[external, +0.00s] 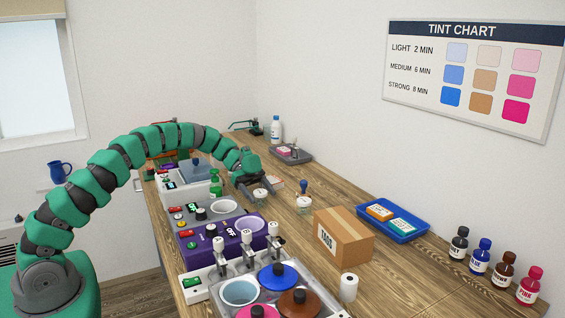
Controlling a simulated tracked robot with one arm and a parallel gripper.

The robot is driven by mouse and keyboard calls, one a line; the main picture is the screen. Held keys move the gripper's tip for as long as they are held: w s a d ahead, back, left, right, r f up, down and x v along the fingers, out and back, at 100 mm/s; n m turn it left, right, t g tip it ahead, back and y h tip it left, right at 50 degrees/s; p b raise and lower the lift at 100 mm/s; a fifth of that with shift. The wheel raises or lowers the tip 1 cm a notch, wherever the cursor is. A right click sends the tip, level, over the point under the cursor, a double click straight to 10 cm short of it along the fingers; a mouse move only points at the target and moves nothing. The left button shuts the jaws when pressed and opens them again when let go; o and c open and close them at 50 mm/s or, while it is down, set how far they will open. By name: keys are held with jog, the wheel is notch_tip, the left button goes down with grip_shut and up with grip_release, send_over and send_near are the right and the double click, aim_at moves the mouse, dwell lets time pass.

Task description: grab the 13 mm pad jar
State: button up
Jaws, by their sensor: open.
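Two small, pale, round jar-like items stand on the wooden bench; their labels are too small to read, so I cannot tell which is the 13 mm one. One pale jar (261,196) is right at my gripper (260,189), which is low over the bench with its dark fingers open. The fingers look to be around or just beside this jar; I cannot tell if they touch it. The other pale jar (304,204) stands apart to the right, with a blue-knobbed stamp-like item (303,187) by it.
A cardboard box (343,236), a white roll (348,287) and a blue tray (373,225) are to the right. A purple heater unit (207,244), a green bottle (215,184) and a lidded-pot unit (321,299) are left and front. A grey tray (300,157) lies behind.

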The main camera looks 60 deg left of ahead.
jog(key=shift+x, duration=1.05)
jog(key=shift+r, duration=0.15)
jog(key=c, duration=1.1)
jog(key=shift+r, duration=0.1)
